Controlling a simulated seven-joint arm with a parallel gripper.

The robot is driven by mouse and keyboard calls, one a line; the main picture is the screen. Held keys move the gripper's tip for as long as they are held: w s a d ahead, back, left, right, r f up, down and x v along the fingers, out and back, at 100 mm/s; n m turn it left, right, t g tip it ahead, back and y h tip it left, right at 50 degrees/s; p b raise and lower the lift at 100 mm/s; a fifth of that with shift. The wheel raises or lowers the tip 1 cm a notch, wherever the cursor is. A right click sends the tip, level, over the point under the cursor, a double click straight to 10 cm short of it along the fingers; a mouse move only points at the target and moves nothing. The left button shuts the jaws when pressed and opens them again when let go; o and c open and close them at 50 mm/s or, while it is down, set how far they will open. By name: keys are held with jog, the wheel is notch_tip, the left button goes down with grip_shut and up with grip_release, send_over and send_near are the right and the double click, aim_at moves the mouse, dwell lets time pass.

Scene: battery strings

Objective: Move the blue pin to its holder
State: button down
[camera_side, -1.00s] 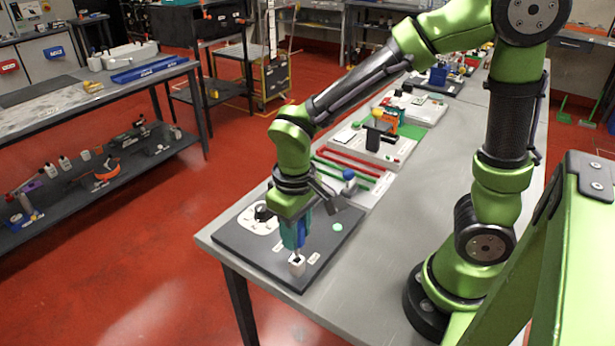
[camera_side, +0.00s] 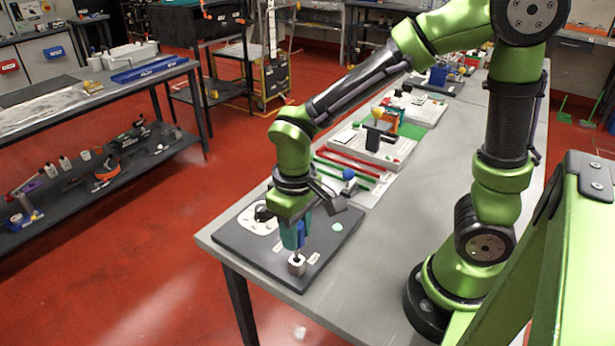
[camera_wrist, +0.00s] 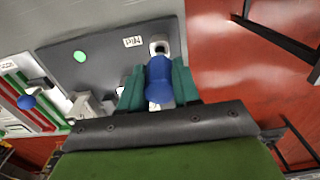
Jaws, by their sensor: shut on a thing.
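The blue pin (camera_wrist: 158,82) is between the teal fingers of my gripper (camera_wrist: 157,88) in the wrist view, its rounded blue end facing the camera. In the side view my gripper (camera_side: 295,236) points down at the near end of the dark board, shut on the blue pin (camera_side: 301,236). A small light block with a hole, apparently the holder (camera_side: 297,267), stands directly below; it also shows just beyond the pin in the wrist view (camera_wrist: 159,43). The pin's lower end is at the block's top; I cannot tell whether it is inside the hole.
The dark board (camera_side: 246,252) carries a white plate with a black round part, a green disc (camera_side: 337,227) and small labels. A neighbouring board (camera_side: 378,189) holds red and green bars and another blue-topped part (camera_side: 349,174). The table's near edge is close by.

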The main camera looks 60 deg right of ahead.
aim_at(297, 255)
jog(key=shift+f, duration=2.25)
jog(key=c, duration=0.7)
grip_release()
jog(key=shift+c, duration=0.2)
notch_tip(297, 255, up, 17)
jog(key=shift+f, duration=0.1)
